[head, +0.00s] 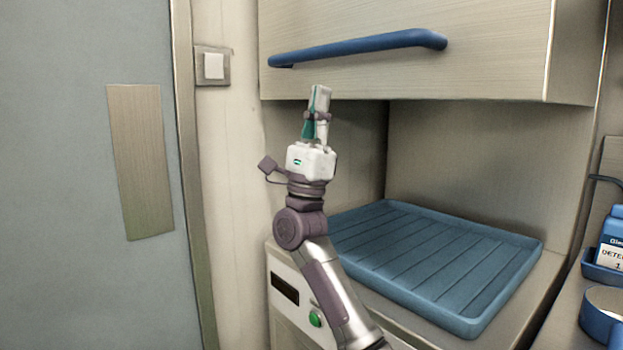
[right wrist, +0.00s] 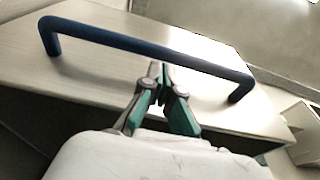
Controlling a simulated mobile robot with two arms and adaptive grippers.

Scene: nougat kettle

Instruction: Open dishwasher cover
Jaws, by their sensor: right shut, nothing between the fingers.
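The dishwasher cover (head: 490,50) is a pale metal hood with a long blue bar handle (head: 360,47) across its front. It stands raised, with a wide gap between its lower edge and the blue rack below. My right gripper (head: 319,92) is shut and empty, pointing up just below the handle, near the cover's lower edge. In the right wrist view the handle (right wrist: 150,50) spans the cover (right wrist: 100,75) beyond the closed fingertips (right wrist: 160,68). The fingers do not hold the handle. My left gripper is not in view.
A blue ribbed rack (head: 430,260) lies on the machine's base. A green button (head: 315,318) and dark display (head: 285,288) are on the front panel. A detergent bottle (head: 612,240) stands at the right. A grey door (head: 70,200) and wall switch (head: 213,66) are at the left.

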